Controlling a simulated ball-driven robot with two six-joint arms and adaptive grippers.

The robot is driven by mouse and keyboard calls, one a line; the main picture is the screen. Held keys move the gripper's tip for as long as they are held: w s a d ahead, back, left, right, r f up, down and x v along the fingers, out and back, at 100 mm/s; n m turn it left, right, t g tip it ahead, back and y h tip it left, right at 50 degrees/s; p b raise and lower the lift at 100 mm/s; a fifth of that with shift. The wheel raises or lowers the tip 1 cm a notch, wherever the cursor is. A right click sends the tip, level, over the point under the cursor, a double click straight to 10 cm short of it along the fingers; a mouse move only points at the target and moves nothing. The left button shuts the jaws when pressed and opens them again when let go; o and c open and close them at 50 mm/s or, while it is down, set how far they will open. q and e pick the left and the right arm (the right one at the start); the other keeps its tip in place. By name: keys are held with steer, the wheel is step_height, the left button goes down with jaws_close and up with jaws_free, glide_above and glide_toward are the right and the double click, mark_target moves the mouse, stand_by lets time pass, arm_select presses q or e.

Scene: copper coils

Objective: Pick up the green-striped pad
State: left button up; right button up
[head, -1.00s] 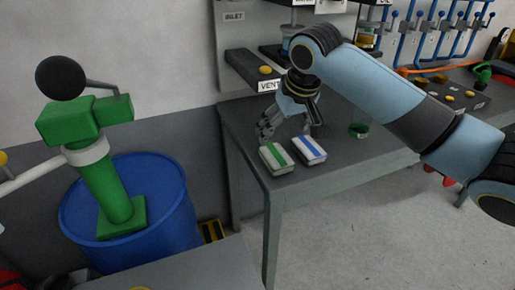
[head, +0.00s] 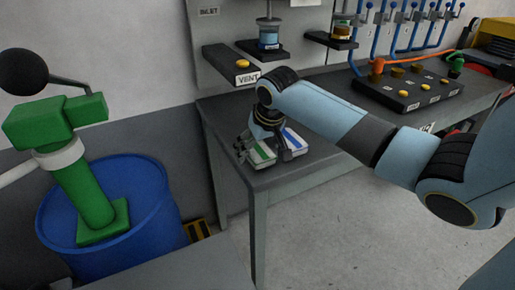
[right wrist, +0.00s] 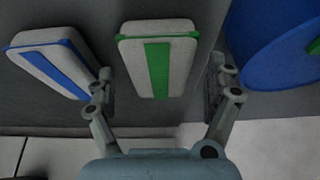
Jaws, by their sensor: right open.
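The green-striped pad (head: 261,155) is a pale block with a green stripe, lying on the grey table near its front left corner. In the right wrist view the green-striped pad (right wrist: 157,62) sits between the two open fingers. My right gripper (head: 264,150) is open and hangs over the pads, partly hiding them. In the right wrist view my right gripper (right wrist: 162,98) has one finger on each side of the green-striped pad, and no grip on it shows. My left gripper is not in view.
A blue-striped pad (head: 294,140) lies close beside the green one, and it also shows left of it in the right wrist view (right wrist: 48,62). The table (head: 330,160) has bare room to the right. A blue drum (head: 150,215) with a green pump stands at left.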

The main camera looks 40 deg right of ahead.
mark_target(258, 148)
steer(key=shift+f+p, duration=0.25)
steer(key=shift+p, duration=0.05)
stand_by(0.5)
steer(key=shift+c, duration=0.3)
steer(key=c, duration=1)
steer(key=shift+r+b, duration=0.1)
steer(key=shift+b, duration=0.2)
step_height(258, 148, up, 4)
steer(key=shift+r, duration=0.1)
steer(key=s+d+r+p, duration=0.2)
steer(key=s+d+r, duration=0.3)
steer(key=s, duration=0.5)
steer(key=shift+s+d+r+p, duration=0.2)
steer(key=shift+r+p, duration=0.15)
steer(key=shift+r, duration=0.7)
